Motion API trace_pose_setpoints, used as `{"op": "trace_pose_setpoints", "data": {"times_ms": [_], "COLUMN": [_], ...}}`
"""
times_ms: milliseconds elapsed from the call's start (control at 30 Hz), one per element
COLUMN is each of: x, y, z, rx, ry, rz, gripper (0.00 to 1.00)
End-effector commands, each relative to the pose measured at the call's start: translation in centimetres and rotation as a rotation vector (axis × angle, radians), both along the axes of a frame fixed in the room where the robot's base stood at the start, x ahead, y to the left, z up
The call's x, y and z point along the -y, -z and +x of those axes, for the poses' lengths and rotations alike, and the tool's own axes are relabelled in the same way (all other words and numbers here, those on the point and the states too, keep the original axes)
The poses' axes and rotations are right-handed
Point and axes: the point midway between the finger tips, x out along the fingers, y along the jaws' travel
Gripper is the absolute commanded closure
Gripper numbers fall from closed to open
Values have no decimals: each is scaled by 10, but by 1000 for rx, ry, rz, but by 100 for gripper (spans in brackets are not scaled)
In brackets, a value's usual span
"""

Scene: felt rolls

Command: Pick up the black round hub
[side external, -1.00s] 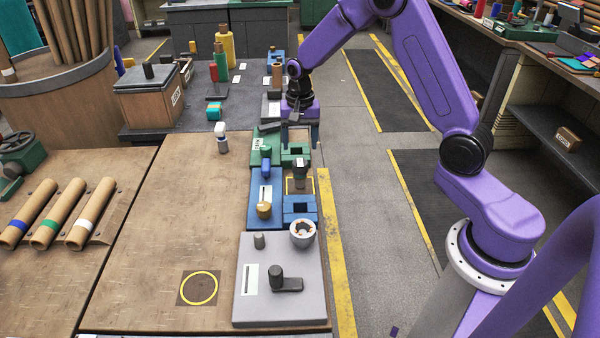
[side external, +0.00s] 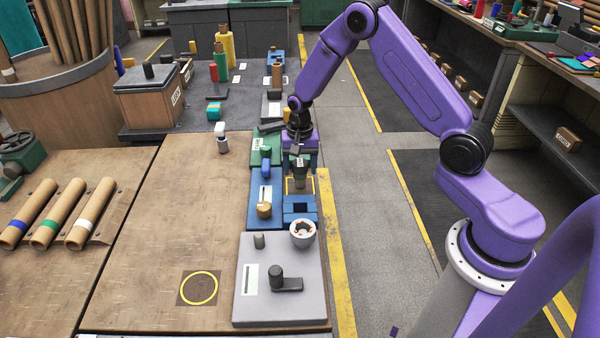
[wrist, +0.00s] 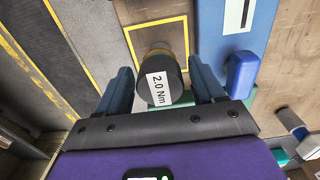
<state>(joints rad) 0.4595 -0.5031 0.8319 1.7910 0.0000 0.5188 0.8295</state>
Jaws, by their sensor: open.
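The dark, almost black round hub (wrist: 160,85) carries a white "2.0 Nm" label and stands between my fingers in the wrist view. My gripper (wrist: 163,82) is open, with one finger on each side of the hub and a visible gap on both sides. In the side view my gripper (side external: 300,158) hides part of the hub and the green block behind it. I cannot tell how deep the fingers reach around it.
A blue fixture (side external: 299,208) and a white ring-shaped part (side external: 302,234) stand nearer the camera. A blue upright piece (wrist: 241,72) is close to my right finger in the wrist view. The grey plate (side external: 310,300) holds a dark lever. The wooden bench at left is mostly clear.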

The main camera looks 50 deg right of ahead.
Motion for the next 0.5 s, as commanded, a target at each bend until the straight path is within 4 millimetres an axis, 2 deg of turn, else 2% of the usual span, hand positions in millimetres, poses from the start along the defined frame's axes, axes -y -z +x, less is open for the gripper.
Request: {"op": "trace_pose_setpoints", "data": {"times_ms": [233,400,433,500], "x": [0,0,0,0], "y": [0,0,0,0], "z": [0,0,0,0], "rx": [0,0,0,1], "ry": [0,0,0,-1], "rz": [0,0,0,0], "gripper": [32,87,91,91]}}
